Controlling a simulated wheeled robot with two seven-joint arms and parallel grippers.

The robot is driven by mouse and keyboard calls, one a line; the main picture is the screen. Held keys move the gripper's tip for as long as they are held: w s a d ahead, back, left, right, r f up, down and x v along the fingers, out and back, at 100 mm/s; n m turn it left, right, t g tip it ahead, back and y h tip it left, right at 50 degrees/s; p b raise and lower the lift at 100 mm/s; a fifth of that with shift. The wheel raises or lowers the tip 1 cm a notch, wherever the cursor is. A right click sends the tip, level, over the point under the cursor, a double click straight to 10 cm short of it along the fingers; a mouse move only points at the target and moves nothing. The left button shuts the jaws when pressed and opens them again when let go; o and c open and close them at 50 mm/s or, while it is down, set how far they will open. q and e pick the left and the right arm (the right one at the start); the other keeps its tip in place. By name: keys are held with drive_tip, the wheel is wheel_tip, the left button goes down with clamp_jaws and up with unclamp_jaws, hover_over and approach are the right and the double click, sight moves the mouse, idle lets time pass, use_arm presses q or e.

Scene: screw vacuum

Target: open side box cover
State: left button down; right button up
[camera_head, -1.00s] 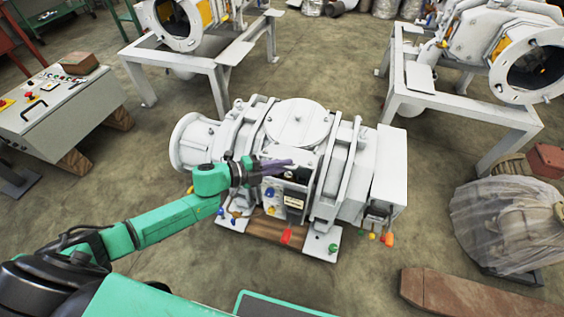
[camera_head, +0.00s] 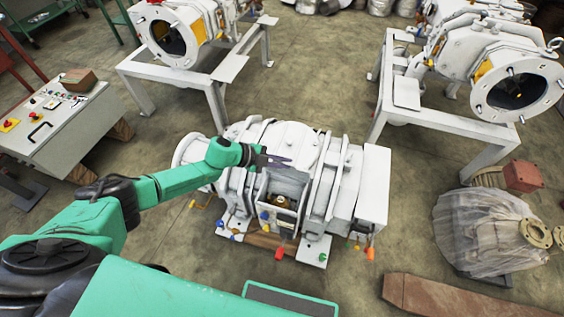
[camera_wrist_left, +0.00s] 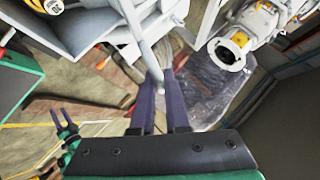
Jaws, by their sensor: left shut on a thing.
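The side box (camera_head: 283,213) is on the front of the white vacuum machine (camera_head: 330,165). Its front shows an opening with a brass-coloured part inside. A pale panel, seemingly the side box cover (camera_head: 286,186), is tilted up above the opening. My left gripper (camera_head: 278,161) is at the panel's upper edge. In the left wrist view, its purple fingers (camera_wrist_left: 160,88) are shut around a thin pale bar, seemingly the cover's edge or handle; the exact contact is hard to tell. My right gripper (camera_wrist_left: 60,110) shows small at the left of the wrist view, its fingers apart and empty.
White machines on stands are at the back left (camera_head: 170,30) and back right (camera_head: 500,75). A control console (camera_head: 55,125) stands at the left. A plastic-wrapped part (camera_head: 485,230) and a rusty beam (camera_head: 460,300) lie at the right. Floor is clear between them.

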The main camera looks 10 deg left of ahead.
use_arm(q)
drive_tip(key=shift+w+d+r, duration=0.1)
drive_tip(key=shift+w+r, duration=0.1)
drive_tip(key=shift+w, duration=0.7)
drive_tip(key=shift+w+r, duration=0.2)
drive_tip(key=shift+w, duration=0.7)
drive_tip(key=c, duration=0.9)
unclamp_jaws()
drive_tip(key=shift+s, duration=0.15)
drive_tip(key=v, duration=1.4)
drive_tip(key=shift+r, duration=0.25)
